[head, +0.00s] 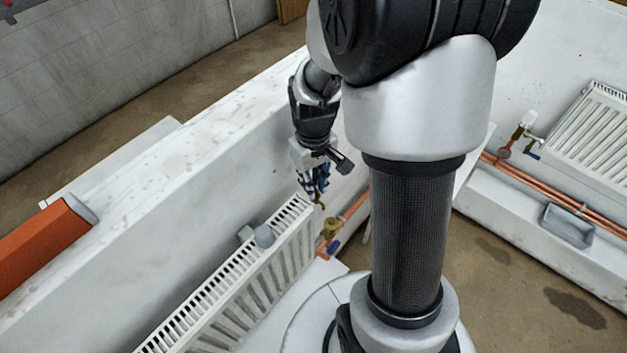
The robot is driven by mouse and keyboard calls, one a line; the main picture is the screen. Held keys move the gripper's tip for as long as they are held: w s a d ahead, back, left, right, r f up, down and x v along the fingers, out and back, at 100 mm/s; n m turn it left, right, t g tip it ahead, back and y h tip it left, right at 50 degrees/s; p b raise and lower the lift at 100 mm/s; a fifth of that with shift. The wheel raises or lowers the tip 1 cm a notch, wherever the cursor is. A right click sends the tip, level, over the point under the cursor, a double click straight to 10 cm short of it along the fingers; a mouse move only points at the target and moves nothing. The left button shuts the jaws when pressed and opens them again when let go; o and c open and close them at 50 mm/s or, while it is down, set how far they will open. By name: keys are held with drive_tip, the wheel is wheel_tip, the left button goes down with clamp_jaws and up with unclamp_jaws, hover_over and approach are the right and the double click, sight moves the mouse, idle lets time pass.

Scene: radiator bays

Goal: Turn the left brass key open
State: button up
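A brass valve (330,226) sits at the right end of the near white radiator (245,280), on a copper pipe. A small blue piece (336,246) shows just below it. My gripper (318,194) points down just above this valve, near the radiator's upper right corner. A small brass-coloured bit (320,205) shows at the fingertips; I cannot tell whether it is the key or whether the fingers touch it. The fingers are small and dark here, and their opening cannot be made out. The key's turn angle is not readable.
My arm hides the middle of the view. On the right are another radiator (598,125), a brass valve (517,140), copper pipes (540,188) and a grey tray (568,225). An orange object (42,240) lies on the white wall ledge.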

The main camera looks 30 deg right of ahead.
drive_tip(key=shift+o, duration=0.8)
drive_tip(key=shift+w+r, duration=0.1)
drive_tip(key=shift+r, duration=0.45)
wheel_tip(320, 180, up, 7)
drive_tip(key=shift+f, duration=0.1)
